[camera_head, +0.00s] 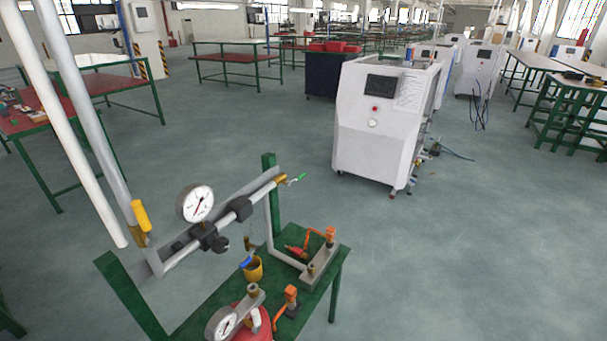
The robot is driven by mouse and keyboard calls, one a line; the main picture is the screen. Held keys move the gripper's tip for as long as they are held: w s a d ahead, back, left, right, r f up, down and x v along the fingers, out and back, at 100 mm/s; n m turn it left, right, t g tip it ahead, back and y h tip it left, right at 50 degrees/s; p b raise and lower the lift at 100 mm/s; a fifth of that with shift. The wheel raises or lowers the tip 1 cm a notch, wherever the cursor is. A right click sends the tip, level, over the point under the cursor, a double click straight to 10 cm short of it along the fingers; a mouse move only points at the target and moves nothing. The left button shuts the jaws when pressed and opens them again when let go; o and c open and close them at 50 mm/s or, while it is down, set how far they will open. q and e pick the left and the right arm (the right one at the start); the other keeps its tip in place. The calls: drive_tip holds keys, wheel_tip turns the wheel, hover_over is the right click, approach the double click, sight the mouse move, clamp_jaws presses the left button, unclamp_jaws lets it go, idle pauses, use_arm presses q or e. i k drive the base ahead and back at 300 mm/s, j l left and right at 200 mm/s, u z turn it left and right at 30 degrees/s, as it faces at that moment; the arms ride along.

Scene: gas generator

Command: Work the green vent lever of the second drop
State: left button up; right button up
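A small green lever (299,178) sits on a brass fitting (281,180) at the right end of a grey manifold pipe (228,217). It looks tilted up to the right. It is the only small green lever I can make out, and I cannot tell which drop it belongs to. A round gauge (195,204) stands on the pipe above dark clamps (208,238). A yellow handle (140,215) is on the upright grey pipe at the left. Neither of my grippers shows in the head view.
A green stand (320,290) below carries orange-handled valves (290,294), a yellow cup-like part (253,268), a red cylinder (262,318) and a second gauge (221,325). A white cabinet (385,125) stands behind. The floor at the right is clear.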

sight(298, 178)
drive_tip(key=z, duration=0.3)
drive_tip(key=i+l+z, duration=0.1)
drive_tip(key=l, duration=0.35)
drive_tip(key=i+l+z, duration=0.1)
drive_tip(key=i+l, duration=0.25)
drive_tip(key=i+l+z, duration=0.1)
drive_tip(key=l, duration=0.35)
drive_tip(key=i+l+z, duration=0.1)
drive_tip(key=i+l, duration=0.45)
drive_tip(key=i, duration=0.3)
drive_tip(key=i+l, duration=0.15)
drive_tip(key=i, duration=0.35)
drive_tip(key=i+l+z, duration=0.1)
drive_tip(key=i, duration=0.35)
drive_tip(key=i+u, duration=0.25)
drive_tip(key=u, duration=0.25)
drive_tip(key=i+u, duration=0.25)
drive_tip(key=u, duration=0.25)
drive_tip(key=i+l+u, duration=0.2)
drive_tip(key=u, duration=0.3)
drive_tip(key=i+l+u, duration=0.2)
drive_tip(key=u, duration=0.3)
drive_tip(key=i+l+u, duration=0.1)
drive_tip(key=l+u, duration=0.25)
drive_tip(key=u, duration=0.15)
